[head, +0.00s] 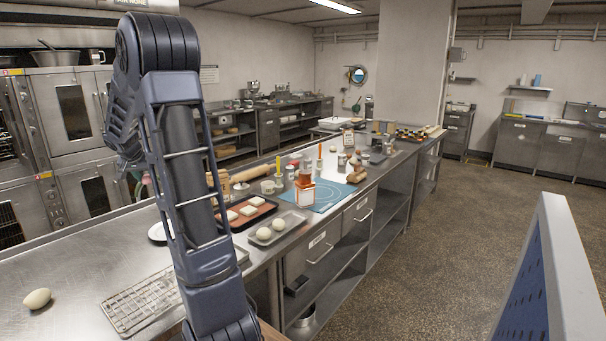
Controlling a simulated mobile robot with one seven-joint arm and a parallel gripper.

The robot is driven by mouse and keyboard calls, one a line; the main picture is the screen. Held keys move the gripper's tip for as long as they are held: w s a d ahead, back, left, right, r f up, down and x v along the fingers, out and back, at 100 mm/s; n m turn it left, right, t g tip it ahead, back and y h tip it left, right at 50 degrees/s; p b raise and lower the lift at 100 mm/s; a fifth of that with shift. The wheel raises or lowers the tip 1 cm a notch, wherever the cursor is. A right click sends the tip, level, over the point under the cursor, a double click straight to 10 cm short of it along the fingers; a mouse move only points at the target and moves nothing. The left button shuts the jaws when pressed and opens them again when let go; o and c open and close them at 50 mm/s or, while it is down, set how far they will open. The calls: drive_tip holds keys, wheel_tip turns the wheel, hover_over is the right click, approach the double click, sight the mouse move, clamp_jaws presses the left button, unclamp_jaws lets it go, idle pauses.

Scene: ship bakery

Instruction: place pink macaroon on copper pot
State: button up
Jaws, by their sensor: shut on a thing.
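My arm rises through the left of the head view and bends over at the top. My gripper is not visible; my own arm links hide that area. A small pinkish patch shows beside the arm above the counter, but I cannot tell what it is. I cannot make out the pink macaroon. I cannot pick out a copper pot either. A metal pan (66,57) sits on top of the ovens, and a steel pot (304,318) stands on a low shelf under the counter.
The long steel counter (75,262) holds a wire rack (135,303), an egg (37,299), a tray with two pale round pieces (280,236), a blue mat (325,199), a rolling pin (252,172) and jars. Ovens (70,110) stand behind at left.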

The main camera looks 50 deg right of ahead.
drive_tip(key=d+r+m+g, duration=0.1)
drive_tip(key=d+r+m, duration=0.15)
drive_tip(key=d, duration=1.25)
wheel_tip(320, 180, up, 11)
drive_tip(key=m+g+h, duration=0.2)
drive_tip(key=m+g, duration=0.1)
drive_tip(key=m, duration=0.3)
hover_over(306, 171)
drive_tip(key=a, duration=0.2)
drive_tip(key=shift+s+a+n, duration=0.1)
drive_tip(key=shift+s+n, duration=0.05)
drive_tip(key=shift+n, duration=0.1)
wheel_tip(306, 171, down, 20)
drive_tip(key=shift+r, duration=0.1)
drive_tip(key=o, duration=0.7)
drive_tip(key=shift+c, duration=0.2)
drive_tip(key=shift+o, duration=0.2)
